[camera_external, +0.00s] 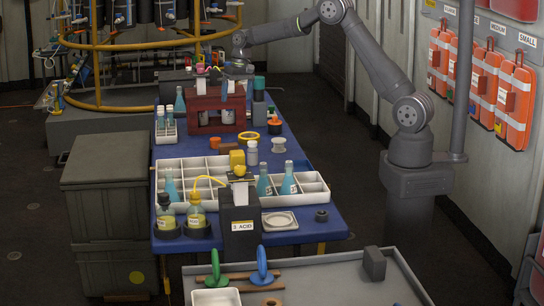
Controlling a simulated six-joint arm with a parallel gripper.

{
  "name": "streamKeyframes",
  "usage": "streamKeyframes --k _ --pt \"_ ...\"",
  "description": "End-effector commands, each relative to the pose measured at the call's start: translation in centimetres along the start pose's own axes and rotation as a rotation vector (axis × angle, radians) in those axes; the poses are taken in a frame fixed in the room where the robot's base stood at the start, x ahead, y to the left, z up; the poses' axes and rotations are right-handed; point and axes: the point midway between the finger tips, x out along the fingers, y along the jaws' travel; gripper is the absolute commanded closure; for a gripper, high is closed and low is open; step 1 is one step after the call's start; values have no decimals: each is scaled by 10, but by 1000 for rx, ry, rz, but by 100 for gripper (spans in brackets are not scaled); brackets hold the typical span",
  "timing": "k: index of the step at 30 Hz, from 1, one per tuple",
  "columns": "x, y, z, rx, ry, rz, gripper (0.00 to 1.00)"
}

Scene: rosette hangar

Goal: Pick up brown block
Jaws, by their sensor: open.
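A small brownish-ochre block (228,148) lies on the blue table, between an orange piece (215,143) and a yellow block (237,158). It is the closest match I see to a brown block, but it is too small to be sure of its colour. My gripper (236,76) is at the far end of the table, above and behind the dark red rack (208,119), well apart from the block. It is open; its fingertips are small and partly hidden among tubes and bottles.
White divided trays (204,222) hold blue bottles in front of the block. A black box labelled ACID (240,226) and yellow bottles (196,217) stand nearer.

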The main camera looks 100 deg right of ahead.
Motion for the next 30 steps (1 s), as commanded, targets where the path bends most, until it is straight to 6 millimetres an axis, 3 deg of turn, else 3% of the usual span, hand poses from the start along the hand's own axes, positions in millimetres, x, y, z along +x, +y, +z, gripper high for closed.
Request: streamKeyframes --k 6,12,17,30 --pt "34 -22 -9 323 -17 85 6" --pt "48 -30 -12 478 -10 127 6" --pt "62 -29 -12 503 -9 133 6" --pt "152 -17 -8 502 -11 133 6"
